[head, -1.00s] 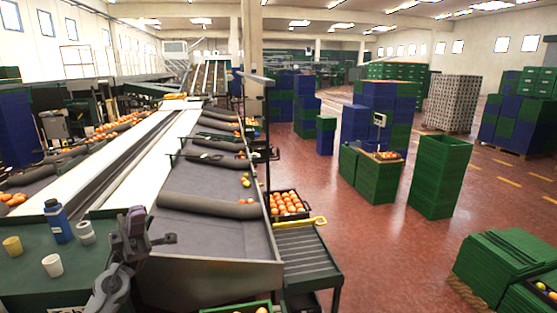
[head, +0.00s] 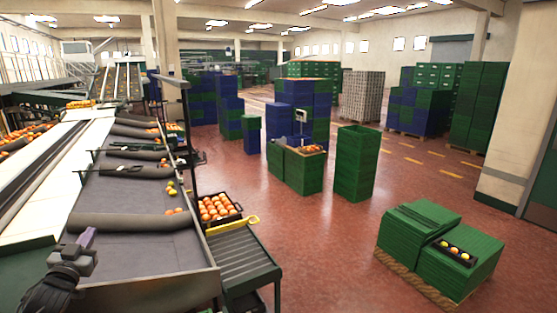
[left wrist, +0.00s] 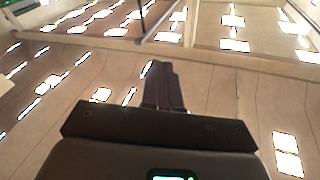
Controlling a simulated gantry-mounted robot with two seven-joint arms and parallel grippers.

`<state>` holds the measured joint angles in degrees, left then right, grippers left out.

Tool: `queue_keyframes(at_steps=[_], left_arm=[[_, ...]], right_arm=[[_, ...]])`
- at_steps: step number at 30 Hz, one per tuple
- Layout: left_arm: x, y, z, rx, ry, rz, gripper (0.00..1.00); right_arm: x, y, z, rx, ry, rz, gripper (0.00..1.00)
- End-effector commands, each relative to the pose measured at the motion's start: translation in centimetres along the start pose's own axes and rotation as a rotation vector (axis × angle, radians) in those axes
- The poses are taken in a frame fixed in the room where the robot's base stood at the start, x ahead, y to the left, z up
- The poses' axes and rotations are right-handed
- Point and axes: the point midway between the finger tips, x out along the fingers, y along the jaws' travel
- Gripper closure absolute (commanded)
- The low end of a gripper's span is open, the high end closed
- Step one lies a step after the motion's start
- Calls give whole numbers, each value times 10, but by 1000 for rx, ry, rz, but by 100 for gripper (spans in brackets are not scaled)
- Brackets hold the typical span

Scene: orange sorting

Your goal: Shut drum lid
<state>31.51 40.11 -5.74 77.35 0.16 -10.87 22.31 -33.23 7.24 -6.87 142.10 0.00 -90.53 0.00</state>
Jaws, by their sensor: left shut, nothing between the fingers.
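No drum or drum lid can be made out in either view. My left gripper (head: 86,238) is at the lower left of the head view, in front of the near end of the grey sorting conveyor (head: 130,190). In the left wrist view its fingers (left wrist: 165,85) are together and empty, with the ceiling and its lights behind them. My right gripper is not in view.
A crate of oranges (head: 217,209) stands by the conveyor, behind a roller stand (head: 240,262). Green crate stacks (head: 355,165) and a pallet of green flat stacks (head: 420,225) stand on the red floor. Open floor (head: 330,240) lies between the roller stand and the pallet.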

Motion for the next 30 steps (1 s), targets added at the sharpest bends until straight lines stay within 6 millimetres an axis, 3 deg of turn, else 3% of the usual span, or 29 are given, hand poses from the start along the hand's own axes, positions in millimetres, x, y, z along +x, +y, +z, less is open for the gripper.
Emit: queue_keyframes(at_steps=[5,9,15,20,26,30], left_arm=[[-18,-30,74,120,-412,-139,100],[-52,-49,121,204,-733,-211,100],[-109,-65,159,284,-1104,-257,100],[-153,-70,172,325,-1356,-268,100],[-193,13,207,372,-1365,-119,100],[-236,79,227,381,-1355,6,100]], right_arm=[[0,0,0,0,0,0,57],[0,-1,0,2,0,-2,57],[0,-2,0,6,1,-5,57],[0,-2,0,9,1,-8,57],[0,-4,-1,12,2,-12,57],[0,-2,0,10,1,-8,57]])
